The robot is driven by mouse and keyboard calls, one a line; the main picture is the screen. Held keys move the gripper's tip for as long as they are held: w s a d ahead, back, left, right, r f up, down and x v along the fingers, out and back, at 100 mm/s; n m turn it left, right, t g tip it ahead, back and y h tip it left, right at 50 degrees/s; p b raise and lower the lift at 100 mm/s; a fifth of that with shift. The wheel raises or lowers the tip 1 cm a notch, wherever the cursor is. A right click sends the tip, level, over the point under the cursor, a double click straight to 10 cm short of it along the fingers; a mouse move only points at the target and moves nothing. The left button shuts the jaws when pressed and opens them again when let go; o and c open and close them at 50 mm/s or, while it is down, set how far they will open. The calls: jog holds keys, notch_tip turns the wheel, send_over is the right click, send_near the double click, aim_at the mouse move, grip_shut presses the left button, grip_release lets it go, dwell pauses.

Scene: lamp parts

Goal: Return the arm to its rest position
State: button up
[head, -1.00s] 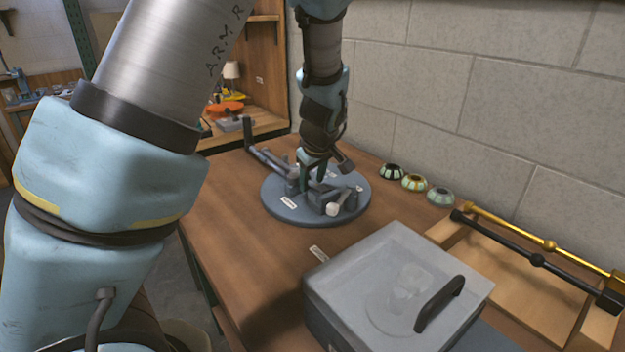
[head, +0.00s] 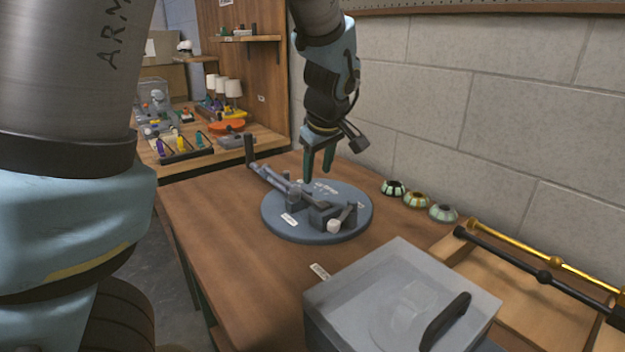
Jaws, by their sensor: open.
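My gripper (head: 319,172) hangs from my arm above the round grey turntable fixture (head: 285,229) on the wooden table. Its fingers point down, apart from each other, with nothing seen between them. The fixture carries grey clamp blocks, a long grey bar with an upright handle at its left end, and a white knob (head: 334,226). The fingertips appear just above the back part of the fixture; whether they clear it fully is hard to tell. My large arm links fill the left side of the view.
A grey box with a clear lid and black handle (head: 445,321) stands at the front. Several small striped domes (head: 415,200) line the wall. A gold rod (head: 520,251) and a black rod (head: 525,268) lie on a wooden rack at right. Another bench with lamps (head: 233,90) stands behind.

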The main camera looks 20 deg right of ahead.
jog(key=s+a+f+m+g, duration=0.1)
jog(key=a+f, duration=0.1)
jog(key=a, duration=0.8)
jog(key=s+a+f+m+g, duration=0.1)
jog(key=s+a+f+m, duration=0.1)
jog(key=a, duration=0.8)
jog(key=s+a+f+m+g, duration=0.1)
jog(key=s+a+f, duration=0.1)
jog(key=a, duration=0.8)
jog(key=shift+s+m+y, duration=0.25)
jog(key=shift+m+y, duration=0.05)
jog(key=shift+m, duration=0.1)
